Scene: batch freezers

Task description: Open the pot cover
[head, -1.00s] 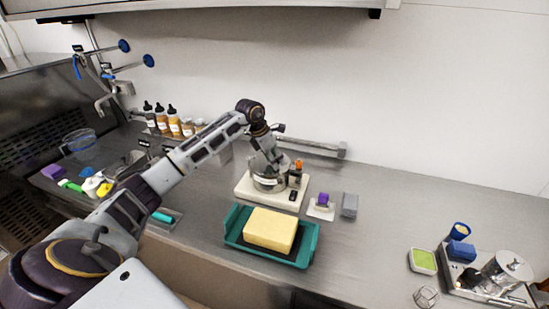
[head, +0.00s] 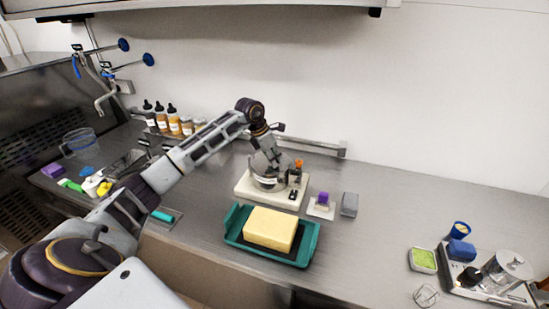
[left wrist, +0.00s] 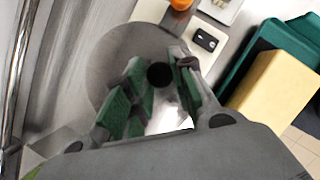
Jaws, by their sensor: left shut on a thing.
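A small metal pot (head: 268,184) stands on a cream-coloured base at the middle of the counter, partly hidden by my left gripper (head: 270,160). Its round grey cover (left wrist: 115,62) has a dark knob (left wrist: 160,75) in the left wrist view. My left gripper, with green finger pads, also shows there (left wrist: 153,95); it is shut on the knob. In the head view the cover looks tilted at the pot, but whether it is fully clear of the rim is hard to tell. My right gripper is out of view.
A green tray (head: 235,238) with a yellow block (head: 270,228) sits in front of the pot. A grey block (head: 349,204) and a small purple item (head: 323,198) are to its right. Bottles (head: 160,117) stand behind left. The counter's right middle is clear.

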